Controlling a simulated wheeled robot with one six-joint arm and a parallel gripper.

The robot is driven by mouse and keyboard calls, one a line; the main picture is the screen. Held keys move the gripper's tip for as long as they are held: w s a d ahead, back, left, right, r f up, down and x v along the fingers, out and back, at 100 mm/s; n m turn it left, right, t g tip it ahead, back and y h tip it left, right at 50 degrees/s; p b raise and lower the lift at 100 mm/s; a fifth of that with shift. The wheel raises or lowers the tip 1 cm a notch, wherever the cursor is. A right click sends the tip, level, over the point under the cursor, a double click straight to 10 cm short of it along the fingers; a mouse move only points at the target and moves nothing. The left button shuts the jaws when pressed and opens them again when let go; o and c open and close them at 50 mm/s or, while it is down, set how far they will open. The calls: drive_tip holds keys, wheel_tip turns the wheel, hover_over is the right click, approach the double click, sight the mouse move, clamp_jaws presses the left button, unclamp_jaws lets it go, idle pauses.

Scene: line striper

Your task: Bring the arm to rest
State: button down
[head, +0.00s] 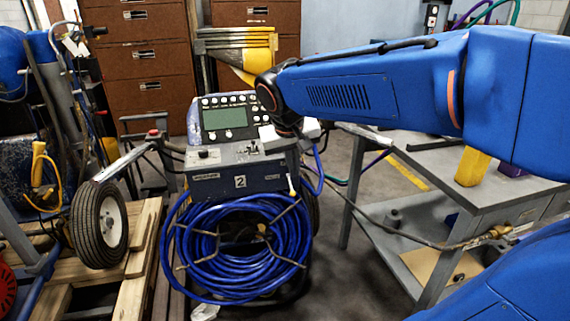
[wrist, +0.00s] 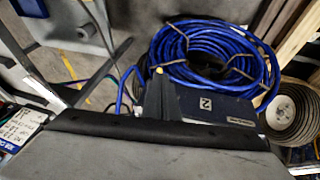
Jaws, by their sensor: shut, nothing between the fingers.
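My blue arm (head: 370,90) reaches in from the right in the head view, roughly level. Its black wrist is bent down at the left end. My gripper (head: 292,136) is shut and empty, and hangs at the right side of the line striper's control box (head: 225,120). Its fingertips are hard to make out against the machine, and I cannot tell whether it touches it. In the wrist view, the striper's dark front with the number 2 (wrist: 205,104) shows just beyond a broad grey, black-edged surface that fills the bottom.
A coiled blue hose (head: 240,245) hangs on the striper's front. A grey cart (head: 490,190) with a yellow block (head: 472,167) stands at right, under my arm. Wooden pallets (head: 120,265) and a wheel (head: 98,224) are at left. Brown drawer cabinets (head: 145,60) stand behind.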

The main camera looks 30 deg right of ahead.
drive_tip(key=s+a+f+n+y, duration=0.1)
drive_tip(key=s+f, duration=0.3)
drive_tip(key=s, duration=0.5)
drive_tip(key=s+a+f+n+t+y, duration=0.1)
drive_tip(key=s+a+f+y, duration=0.1)
drive_tip(key=s+f, duration=0.3)
drive_tip(key=s, duration=0.4)
drive_tip(key=shift+s+f+n, duration=0.15)
drive_tip(key=shift+s+n, duration=0.05)
drive_tip(key=shift+n, duration=0.1)
